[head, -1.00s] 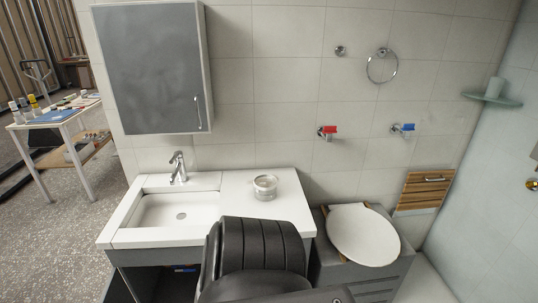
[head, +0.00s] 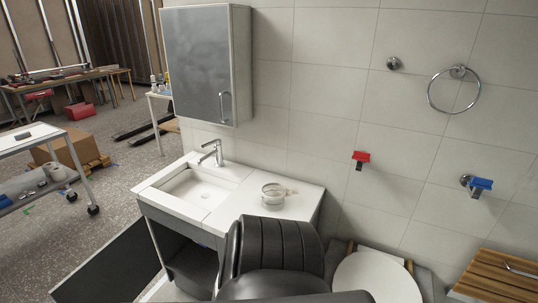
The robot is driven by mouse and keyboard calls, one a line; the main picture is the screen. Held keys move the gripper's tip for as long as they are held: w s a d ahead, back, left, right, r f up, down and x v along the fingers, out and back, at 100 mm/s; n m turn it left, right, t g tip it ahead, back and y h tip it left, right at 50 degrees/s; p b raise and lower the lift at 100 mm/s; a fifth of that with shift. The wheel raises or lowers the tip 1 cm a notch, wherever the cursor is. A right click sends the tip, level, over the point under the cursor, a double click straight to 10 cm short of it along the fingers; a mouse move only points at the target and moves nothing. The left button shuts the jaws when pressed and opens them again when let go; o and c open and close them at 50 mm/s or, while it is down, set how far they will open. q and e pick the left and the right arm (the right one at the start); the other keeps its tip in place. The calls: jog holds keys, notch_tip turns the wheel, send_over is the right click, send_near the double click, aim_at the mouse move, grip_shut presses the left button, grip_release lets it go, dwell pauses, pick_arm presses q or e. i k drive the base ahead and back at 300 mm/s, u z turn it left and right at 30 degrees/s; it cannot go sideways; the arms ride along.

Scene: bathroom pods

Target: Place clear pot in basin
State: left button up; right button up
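The clear pot (head: 272,192) is a small round glass vessel with a handle pointing right. It stands upright on the white counter (head: 245,212), to the right of the basin and apart from it. The white rectangular basin (head: 200,190) is sunk in the left part of the counter and looks empty. A chrome tap (head: 212,152) stands at its back edge. Neither of my grippers is in view.
A grey wall cabinet (head: 197,65) hangs above the basin. A toilet lid (head: 375,278) is at right. The floor (head: 120,205) at left is partly open.

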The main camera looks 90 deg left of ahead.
aim_at(204, 196)
jog(key=u, duration=0.7)
jog(key=i, duration=0.85)
jog(key=u, duration=1.45)
jog(key=i, duration=0.45)
jog(key=u, duration=0.45)
